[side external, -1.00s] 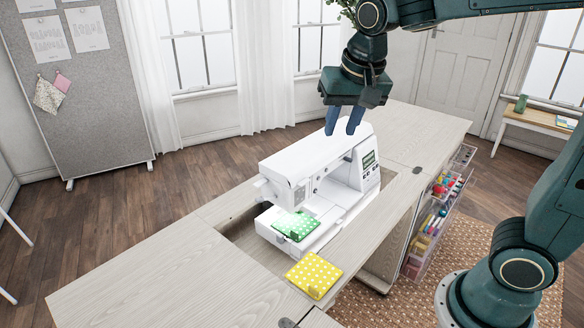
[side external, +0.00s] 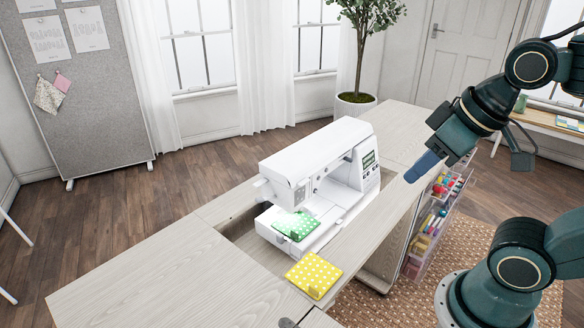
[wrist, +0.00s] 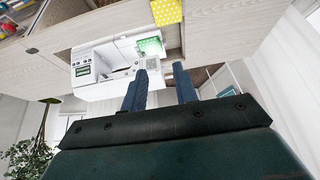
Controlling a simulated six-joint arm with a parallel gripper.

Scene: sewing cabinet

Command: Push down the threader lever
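The white sewing machine (side external: 318,160) sits in the cabinet's recess, and it also shows in the wrist view (wrist: 105,50). A small white tab (side external: 261,183) sticks out at the left end of its head; I cannot tell for sure that it is the threader lever. Green dotted fabric (side external: 296,227) lies on the machine bed under the lit needle area. My gripper (side external: 412,178) is in the air to the right of the machine, apart from it and tilted down to the left. Its two blue fingers (wrist: 163,78) are apart with nothing between them.
Yellow dotted fabric (side external: 313,275) lies on the cabinet top (side external: 160,275) in front of the machine. Clear drawers (side external: 436,222) with sewing supplies are on the cabinet's right side. A potted plant (side external: 355,103) stands behind. The left cabinet top is clear.

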